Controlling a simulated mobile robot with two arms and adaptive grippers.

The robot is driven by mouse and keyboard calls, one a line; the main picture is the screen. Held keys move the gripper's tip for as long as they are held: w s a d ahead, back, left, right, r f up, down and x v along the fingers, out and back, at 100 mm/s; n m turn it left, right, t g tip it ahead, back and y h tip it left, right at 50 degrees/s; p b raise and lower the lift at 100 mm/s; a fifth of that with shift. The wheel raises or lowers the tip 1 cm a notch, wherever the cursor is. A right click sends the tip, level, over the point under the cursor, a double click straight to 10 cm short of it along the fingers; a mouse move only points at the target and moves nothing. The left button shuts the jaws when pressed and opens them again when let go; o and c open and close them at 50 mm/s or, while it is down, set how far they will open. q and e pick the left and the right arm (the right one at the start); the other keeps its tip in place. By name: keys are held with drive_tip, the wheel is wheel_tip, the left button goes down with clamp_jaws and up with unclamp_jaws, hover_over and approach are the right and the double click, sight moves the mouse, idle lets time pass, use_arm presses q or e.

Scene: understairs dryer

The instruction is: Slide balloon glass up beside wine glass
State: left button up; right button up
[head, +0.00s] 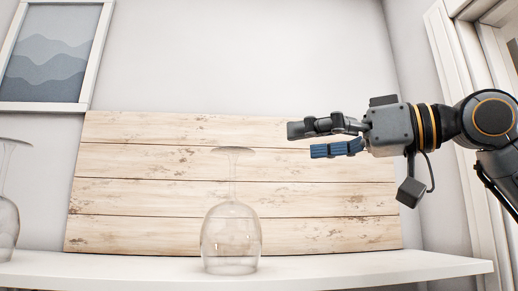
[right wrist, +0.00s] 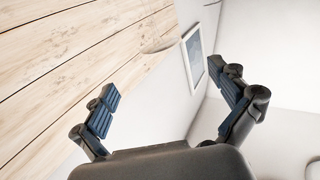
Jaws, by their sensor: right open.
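A clear stemmed glass (head: 231,236) stands upside down on the white shelf near the middle of the head view, its foot at the top. A second clear upside-down stemmed glass (head: 5,226) is cut off by the left edge. I cannot tell for certain which is the balloon glass and which the wine glass. My right gripper (head: 302,141) is open and empty, to the right of the middle glass's foot at about its height, fingers pointing left, with a gap between. In the right wrist view a faint glass foot (right wrist: 158,38) shows beyond the open fingers. My left gripper is not in view.
A pale wooden plank board (head: 330,205) stands behind the glasses against the wall. The white shelf (head: 360,266) is clear between the two glasses and right of the middle one. A framed wave picture (head: 48,62) hangs at upper left.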

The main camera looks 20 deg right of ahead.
sight(232, 154)
drive_tip(key=p+x, duration=0.3)
drive_tip(key=x, duration=0.8)
drive_tip(key=shift+w+p, duration=0.2)
drive_tip(key=shift+p, duration=0.1)
drive_tip(key=shift+w+a, duration=0.15)
drive_tip(key=shift+a, duration=0.1)
drive_tip(key=shift+w+a, duration=0.15)
drive_tip(key=shift+a, duration=0.05)
drive_tip(key=shift+w, duration=0.2)
drive_tip(key=shift+s, duration=0.1)
drive_tip(key=c, duration=1.4)
drive_tip(key=shift+a+f, duration=0.1)
drive_tip(key=shift+a, duration=0.1)
drive_tip(key=shift+c, duration=0.2)
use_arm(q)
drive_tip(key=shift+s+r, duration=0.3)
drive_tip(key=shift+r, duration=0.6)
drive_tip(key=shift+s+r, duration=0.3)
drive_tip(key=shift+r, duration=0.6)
use_arm(e)
drive_tip(key=shift+w+a, duration=0.25)
drive_tip(key=shift+a, duration=0.5)
drive_tip(key=shift+w+a, duration=0.25)
drive_tip(key=shift+a, duration=0.5)
drive_tip(key=shift+w+a, duration=0.25)
drive_tip(key=shift+a, duration=0.65)
